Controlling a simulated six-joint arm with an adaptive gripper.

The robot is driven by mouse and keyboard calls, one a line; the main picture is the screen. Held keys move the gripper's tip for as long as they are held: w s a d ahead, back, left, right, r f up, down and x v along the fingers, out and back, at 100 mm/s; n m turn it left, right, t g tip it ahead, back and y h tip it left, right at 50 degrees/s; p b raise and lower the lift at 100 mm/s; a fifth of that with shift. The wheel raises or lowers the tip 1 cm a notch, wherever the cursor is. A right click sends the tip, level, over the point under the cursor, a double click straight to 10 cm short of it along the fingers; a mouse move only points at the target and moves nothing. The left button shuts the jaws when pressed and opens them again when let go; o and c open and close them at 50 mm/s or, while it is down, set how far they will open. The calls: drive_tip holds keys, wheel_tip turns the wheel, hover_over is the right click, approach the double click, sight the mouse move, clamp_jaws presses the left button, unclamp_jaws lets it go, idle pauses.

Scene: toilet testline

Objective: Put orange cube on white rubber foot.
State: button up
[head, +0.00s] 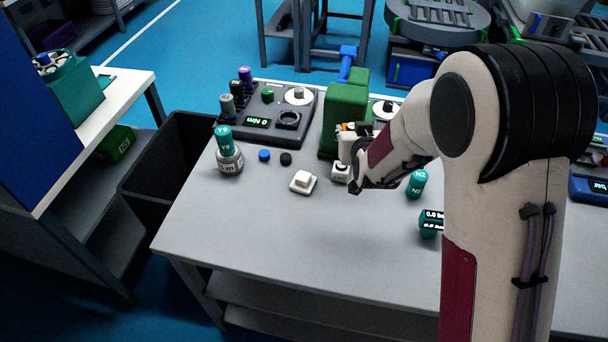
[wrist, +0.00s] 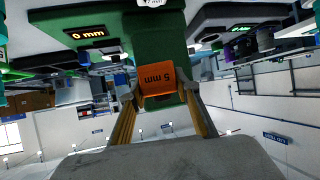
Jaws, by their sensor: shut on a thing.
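The orange cube (wrist: 157,80), marked "5 mm", sits between the fingertips of my gripper (wrist: 160,92) in the wrist view. The fingers press on it from both sides, so the gripper is shut on it. A low white stepped block (head: 303,181), which looks like the white rubber foot, lies on the bare table to the left of the gripper. A second small white piece (head: 340,172) shows close beside the gripper, partly hidden.
A green block stand (head: 346,112) rises behind my gripper. A dark device panel (head: 265,115) stands at the back left. A grey-teal cylinder (head: 229,160), blue and black caps (head: 264,155), and teal weights (head: 416,184) stand around. The front table (head: 290,250) is clear.

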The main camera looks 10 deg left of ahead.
drive_tip(key=s+a+r+n+g+y, duration=0.1)
drive_tip(key=s+a+r+n+y, duration=0.15)
drive_tip(key=a, duration=0.35)
drive_tip(key=n+g+y, duration=0.2)
drive_tip(key=n+y, duration=0.1)
drive_tip(key=n, duration=0.1)
hover_over(304, 176)
drive_tip(key=shift+f, duration=0.95)
drive_tip(key=shift+a+m, duration=0.1)
drive_tip(key=shift+m, duration=0.25)
drive_tip(key=shift+f, duration=3.15)
drive_tip(key=shift+f, duration=0.1)
drive_tip(key=shift+f, duration=1.75)
drive_tip(key=shift+f, duration=0.15)
drive_tip(key=o, duration=1.1)
